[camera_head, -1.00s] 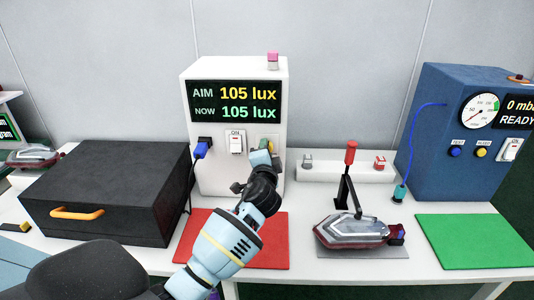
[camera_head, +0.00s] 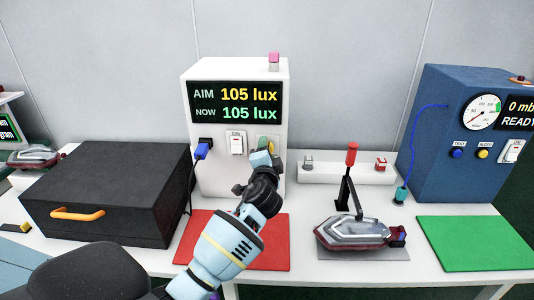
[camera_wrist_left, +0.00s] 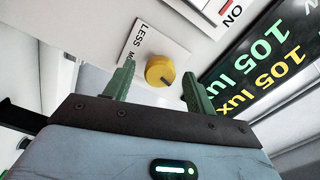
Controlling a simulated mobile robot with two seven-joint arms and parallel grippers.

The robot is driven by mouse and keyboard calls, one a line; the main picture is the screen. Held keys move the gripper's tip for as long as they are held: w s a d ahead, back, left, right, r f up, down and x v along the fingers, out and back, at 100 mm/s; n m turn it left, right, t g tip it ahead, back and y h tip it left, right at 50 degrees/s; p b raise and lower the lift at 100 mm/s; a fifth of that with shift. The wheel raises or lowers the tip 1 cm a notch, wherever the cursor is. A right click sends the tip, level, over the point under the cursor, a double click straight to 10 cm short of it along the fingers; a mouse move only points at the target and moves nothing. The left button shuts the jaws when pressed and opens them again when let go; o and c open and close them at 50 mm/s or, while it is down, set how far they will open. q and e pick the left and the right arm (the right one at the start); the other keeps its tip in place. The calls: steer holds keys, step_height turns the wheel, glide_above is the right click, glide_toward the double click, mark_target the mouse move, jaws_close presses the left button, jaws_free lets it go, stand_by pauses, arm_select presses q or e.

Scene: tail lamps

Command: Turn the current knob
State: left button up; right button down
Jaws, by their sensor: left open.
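The current knob (camera_wrist_left: 160,70) is a round yellow knob on a white plate marked LESS, on the front of the white lamp tester (camera_head: 236,170). My left gripper (camera_wrist_left: 157,82) is open in front of it in the left wrist view. The knob shows between the two green fingers, a little beyond them, and I cannot tell whether they touch it. In the head view the gripper (camera_head: 262,158) covers most of the knob. The tester's display (camera_head: 235,103) reads AIM 105 lux and NOW 105 lux. My right gripper is out of view.
A black box (camera_head: 110,195) with an orange handle stands at the left. A red mat (camera_head: 200,235) lies below the tester. A tail lamp (camera_head: 350,233) is clamped under a red-handled lever to the right. A blue machine (camera_head: 455,150) and green mat (camera_head: 475,243) are at far right.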

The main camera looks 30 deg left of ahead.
arm_select(q)
steer(key=shift+s, duration=0.1)
steer(key=v, duration=0.7)
steer(key=shift+s+d, duration=0.2)
steer(key=shift+s, duration=0.1)
stand_by(1.9)
